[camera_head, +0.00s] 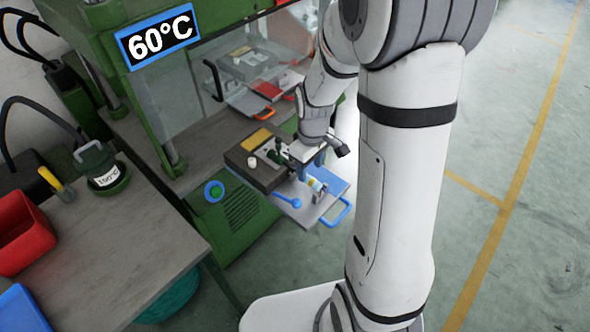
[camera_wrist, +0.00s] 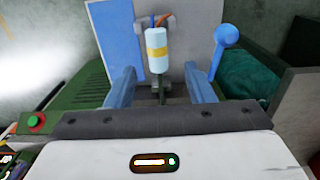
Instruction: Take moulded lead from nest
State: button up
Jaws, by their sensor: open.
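The moulded lead appears to be the pale cylinder with a yellow band (camera_wrist: 157,50), with brown and blue wire ends at its top in the wrist view. In the head view, it shows as a small banded piece (camera_head: 316,185) on the grey and blue pull-out tray (camera_head: 325,207). My gripper (camera_wrist: 160,80) is open, its two blue fingers on either side of the lead's lower part and apart from it. In the head view, my gripper (camera_head: 309,165) is over the tray's inner side. The nest under the lead is mostly hidden.
The green press (camera_head: 235,220) has a 60°C sign (camera_head: 158,38). A red bin (camera_head: 25,235) sits on the left bench (camera_head: 110,255). Floor at the right is clear.

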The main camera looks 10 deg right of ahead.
aim_at(311, 179)
notch_tip(311, 179, down, 5)
jog(key=shift+d+f+p, duration=0.1)
jog(key=shift+d+p, duration=0.05)
jog(key=shift+p, duration=0.25)
grip_shut()
dwell(0.4)
